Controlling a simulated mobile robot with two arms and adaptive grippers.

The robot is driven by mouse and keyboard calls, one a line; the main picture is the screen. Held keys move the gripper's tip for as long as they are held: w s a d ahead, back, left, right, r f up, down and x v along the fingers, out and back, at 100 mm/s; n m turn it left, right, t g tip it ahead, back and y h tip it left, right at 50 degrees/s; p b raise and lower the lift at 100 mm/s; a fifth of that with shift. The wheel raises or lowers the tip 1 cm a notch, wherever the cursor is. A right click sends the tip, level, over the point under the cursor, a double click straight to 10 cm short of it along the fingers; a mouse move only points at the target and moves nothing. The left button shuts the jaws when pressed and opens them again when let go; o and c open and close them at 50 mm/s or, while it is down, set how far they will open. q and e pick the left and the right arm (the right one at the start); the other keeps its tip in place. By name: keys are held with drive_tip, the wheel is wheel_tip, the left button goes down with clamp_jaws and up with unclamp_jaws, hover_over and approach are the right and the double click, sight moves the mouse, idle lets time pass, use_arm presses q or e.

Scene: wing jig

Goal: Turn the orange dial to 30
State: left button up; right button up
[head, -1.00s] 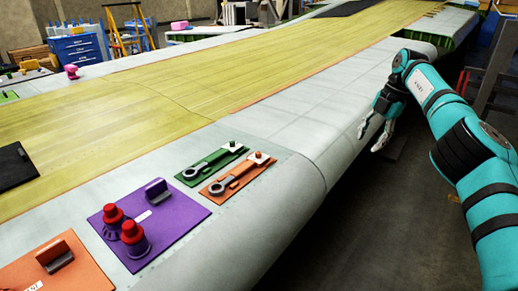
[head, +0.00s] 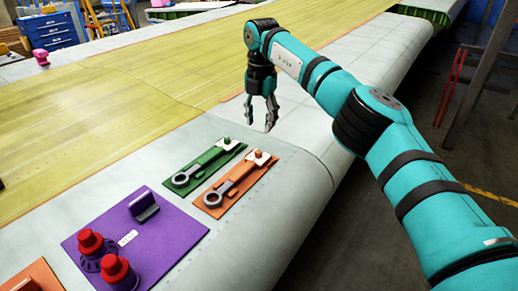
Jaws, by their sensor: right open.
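An orange panel (head: 236,186) lies on the wing's front edge, with a grey ring-ended lever and a small orange knob on a white base at its far end. No numbers are readable on it. A green panel (head: 208,166) of like shape lies just left of it. My right gripper (head: 259,124) hangs fingers down above the wing surface, beyond both panels, apart from them. Its fingers are spread and empty. A corner of another orange panel (head: 33,277) shows at the bottom left, mostly cut off. My left gripper is out of view.
A purple panel (head: 165,230) with two red knobs (head: 91,242) and a grey upright tab lies nearer, left of the orange panel. The wing (head: 120,125) drops off at its rounded right edge. Blue drawers stand far left.

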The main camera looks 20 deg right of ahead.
hover_over(259, 151)
wheel_tip(259, 151, down, 4)
drive_tip(key=shift+a+f+p, duration=0.15)
drive_tip(key=shift+f+p, duration=0.05)
drive_tip(key=shift+p, duration=0.25)
drive_tip(key=f+p, duration=0.1)
drive_tip(key=f, duration=0.4)
drive_tip(key=shift+s+p, duration=0.2)
drive_tip(key=shift+p, duration=0.1)
drive_tip(key=shift+w+f, duration=0.15)
drive_tip(key=shift+f, duration=0.45)
drive_tip(key=shift+c, duration=1.2)
drive_tip(key=c, duration=0.4)
drive_tip(key=shift+c, duration=1.3)
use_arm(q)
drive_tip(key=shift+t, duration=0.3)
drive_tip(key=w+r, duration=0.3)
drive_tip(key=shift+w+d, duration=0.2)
use_arm(e)
clamp_jaws()
